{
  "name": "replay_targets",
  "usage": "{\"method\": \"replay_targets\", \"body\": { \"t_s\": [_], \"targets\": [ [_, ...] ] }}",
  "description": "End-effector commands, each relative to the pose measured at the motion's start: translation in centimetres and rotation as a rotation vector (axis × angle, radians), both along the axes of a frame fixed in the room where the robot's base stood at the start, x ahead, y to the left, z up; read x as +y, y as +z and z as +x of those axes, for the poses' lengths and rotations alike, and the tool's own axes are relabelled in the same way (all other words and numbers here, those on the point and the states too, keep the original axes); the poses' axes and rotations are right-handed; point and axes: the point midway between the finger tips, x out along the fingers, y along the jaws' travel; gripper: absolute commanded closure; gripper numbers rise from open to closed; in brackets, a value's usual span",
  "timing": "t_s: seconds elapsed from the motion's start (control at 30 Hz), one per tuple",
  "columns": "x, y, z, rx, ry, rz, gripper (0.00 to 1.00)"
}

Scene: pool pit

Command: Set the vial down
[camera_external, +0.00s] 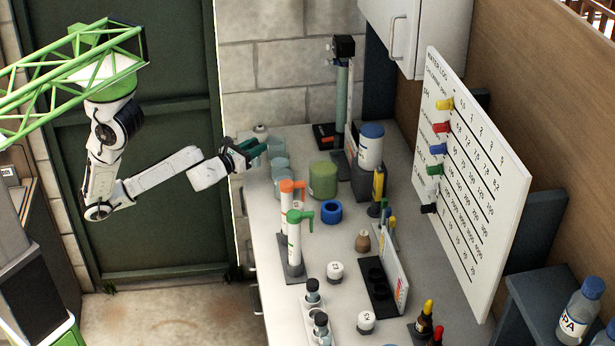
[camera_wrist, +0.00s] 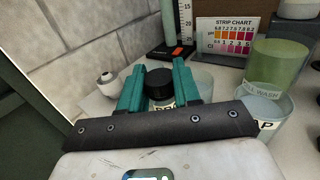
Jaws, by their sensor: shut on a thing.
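My gripper (camera_external: 247,150) is at the far left end of the counter, beside several clear blue-tinted beakers (camera_external: 282,183). In the wrist view its two teal fingers (camera_wrist: 159,84) are shut on the vial (camera_wrist: 159,83), one on each side. The vial has a black cap and a partly covered white label below it. Its lower part is hidden by the gripper body, so I cannot tell whether its base touches the counter. In the external view I cannot make the vial out.
A small white round item (camera_wrist: 106,78) stands left of the fingers. A green jar (camera_external: 323,180), a blue ring (camera_external: 331,212) and a stand with orange and green taps (camera_external: 293,235) are nearby. A strip chart (camera_wrist: 225,38) stands behind. More vials (camera_external: 313,291) sit in a front rack.

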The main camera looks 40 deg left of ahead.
Motion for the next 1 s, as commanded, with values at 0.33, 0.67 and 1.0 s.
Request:
{"method": "replay_targets", "body": {
  "t_s": [0.33, 0.67, 1.0],
  "targets": [
    [-10.5, -3.0, -10.1, 0.002, -0.243, 0.0, 0.97],
    [-20.3, -2.5, -19.0, -0.002, -0.41, -0.005, 0.97],
    [-27.1, -0.2, -26.0, -0.002, -0.53, -0.008, 0.97]
  ]
}}
